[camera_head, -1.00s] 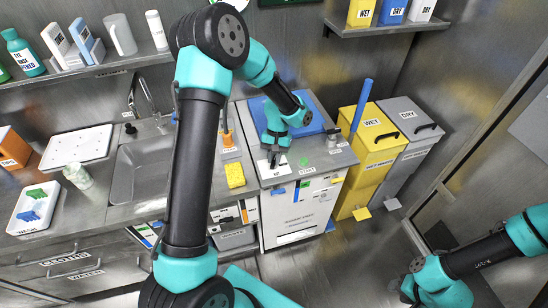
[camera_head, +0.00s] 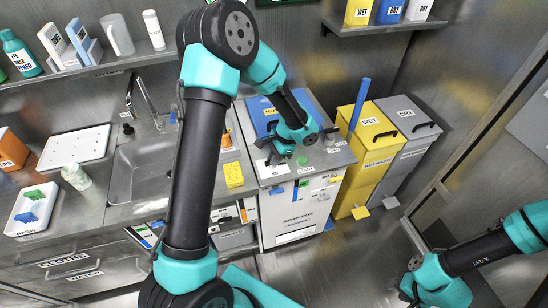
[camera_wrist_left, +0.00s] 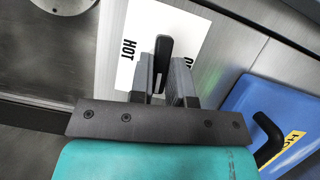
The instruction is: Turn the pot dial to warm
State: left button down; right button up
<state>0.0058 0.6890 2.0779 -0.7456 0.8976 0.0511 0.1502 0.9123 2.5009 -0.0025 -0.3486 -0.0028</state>
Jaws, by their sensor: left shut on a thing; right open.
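The pot dial, a black knob (camera_wrist_left: 162,58), stands on a white plate (camera_wrist_left: 188,22) in the left wrist view. The plate reads HOT on the left, with a partly hidden label starting with O on the right. No WARM label is visible there. My left gripper (camera_wrist_left: 162,80) is shut on the dial, one grey finger on each side. In the head view, my left gripper (camera_head: 274,158) is down at the counter's front, over the white plate (camera_head: 270,171), and hides the dial. My right gripper (camera_head: 408,294) is low at the right, open and apart from everything.
The pot's blue lid (camera_head: 261,122) with a dark handle (camera_wrist_left: 268,140) lies close beside my left gripper. A green START button (camera_head: 303,161) is to its right. A yellow sponge (camera_head: 233,175) and sink (camera_head: 142,175) are left; yellow (camera_head: 366,150) and grey bins stand right.

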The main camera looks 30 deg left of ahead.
pick_arm(q)
jog(key=shift+m+t, duration=0.3)
jog(key=shift+m, duration=0.3)
jog(key=c, duration=1.1)
grip_release()
jog(key=shift+r, duration=0.1)
jog(key=v, duration=1.7)
jog(key=shift+w+d, duration=0.1)
jog(key=shift+d, duration=0.15)
